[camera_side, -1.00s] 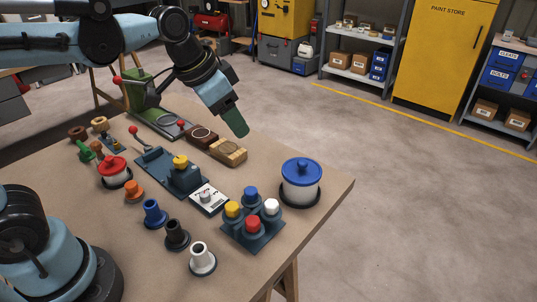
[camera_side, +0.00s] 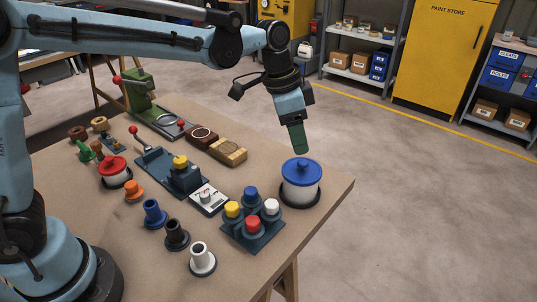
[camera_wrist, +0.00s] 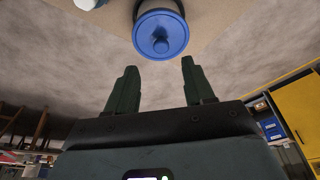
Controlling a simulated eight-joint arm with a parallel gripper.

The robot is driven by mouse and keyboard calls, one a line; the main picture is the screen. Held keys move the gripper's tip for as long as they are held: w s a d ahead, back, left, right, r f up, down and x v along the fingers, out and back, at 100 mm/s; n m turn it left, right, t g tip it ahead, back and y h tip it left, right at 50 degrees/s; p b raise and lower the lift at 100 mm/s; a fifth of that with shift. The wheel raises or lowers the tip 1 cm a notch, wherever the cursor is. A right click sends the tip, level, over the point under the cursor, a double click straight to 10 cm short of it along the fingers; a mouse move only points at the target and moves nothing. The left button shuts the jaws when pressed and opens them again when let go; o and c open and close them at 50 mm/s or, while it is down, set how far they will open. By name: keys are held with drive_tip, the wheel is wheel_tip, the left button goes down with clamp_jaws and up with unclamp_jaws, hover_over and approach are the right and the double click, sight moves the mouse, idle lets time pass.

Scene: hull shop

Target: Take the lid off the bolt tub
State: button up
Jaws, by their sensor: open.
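A white tub (camera_side: 299,192) with a blue lid (camera_side: 302,171) stands in a dark ring at the right corner of the table. The lid has a round blue knob on top and sits on the tub. My gripper (camera_side: 301,150) is just above the lid, its green fingers pointing down, apart from the knob as far as I can tell. In the wrist view the two fingers (camera_wrist: 156,80) are spread with nothing between them. The blue lid (camera_wrist: 160,33) shows ahead of the fingertips. A smaller pot with a red lid (camera_side: 113,165) stands at the left of the table.
Beside the tub, a dark tray (camera_side: 266,237) holds posts with yellow, blue, red and white caps. A wooden block (camera_side: 229,152), a white gauge (camera_side: 208,198) and several coloured posts stand on the table (camera_side: 325,190). The floor beyond the table's right edge is clear.

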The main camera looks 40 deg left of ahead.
sight(303, 162)
drive_tip(key=shift+x, duration=3.3)
drive_tip(key=shift+a, duration=0.2)
drive_tip(key=shift+c, duration=0.3)
clamp_jaws()
